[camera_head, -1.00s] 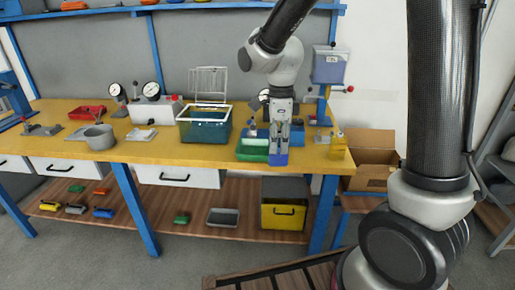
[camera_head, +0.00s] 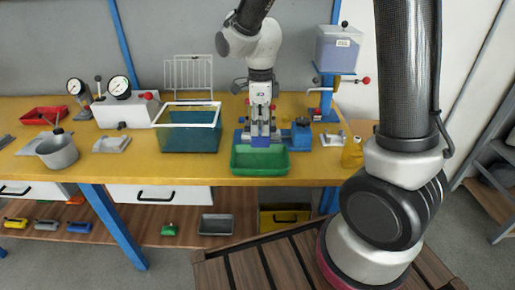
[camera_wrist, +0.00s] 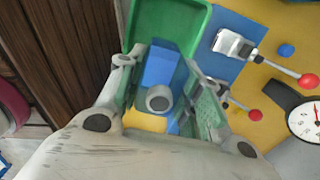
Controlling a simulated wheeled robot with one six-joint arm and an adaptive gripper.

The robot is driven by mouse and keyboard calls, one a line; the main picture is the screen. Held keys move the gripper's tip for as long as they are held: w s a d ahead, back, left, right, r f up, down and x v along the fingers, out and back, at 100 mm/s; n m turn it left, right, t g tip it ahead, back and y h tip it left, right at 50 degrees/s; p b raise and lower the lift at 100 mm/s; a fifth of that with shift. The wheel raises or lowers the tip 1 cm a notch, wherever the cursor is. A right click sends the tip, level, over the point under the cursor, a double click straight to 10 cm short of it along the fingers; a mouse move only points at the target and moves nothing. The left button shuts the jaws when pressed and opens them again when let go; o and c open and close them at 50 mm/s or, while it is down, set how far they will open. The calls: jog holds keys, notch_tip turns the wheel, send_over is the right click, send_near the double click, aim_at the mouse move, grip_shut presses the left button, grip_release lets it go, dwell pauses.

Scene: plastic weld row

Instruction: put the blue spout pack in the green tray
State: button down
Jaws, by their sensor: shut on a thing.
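The blue spout pack (camera_wrist: 163,68) is between the fingers of my gripper (camera_wrist: 158,98) in the wrist view, with its round grey spout toward the camera. My gripper (camera_head: 261,130) is shut on the pack, which also shows as a small blue patch (camera_head: 261,141) below the fingers in the head view. The green tray (camera_head: 248,168) sits at the front edge of the yellow bench. The pack is over or at the tray's back part; I cannot tell whether it touches the tray. In the wrist view the green tray (camera_wrist: 203,30) lies beyond and around the pack.
A teal bin with a white rim (camera_head: 190,136) stands left of the tray. A blue clamp fixture (camera_head: 301,134) is behind and right of it. A yellow bottle (camera_head: 352,153) stands at the right. A grey pot (camera_head: 58,152) is far left.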

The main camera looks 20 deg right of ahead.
aim_at(260, 143)
notch_tip(260, 143, down, 7)
jog(key=shift+f, duration=0.1)
dwell(0.4)
jog(key=c, duration=1)
grip_release()
jog(key=shift+f, duration=0.1)
jog(key=shift+o, duration=0.2)
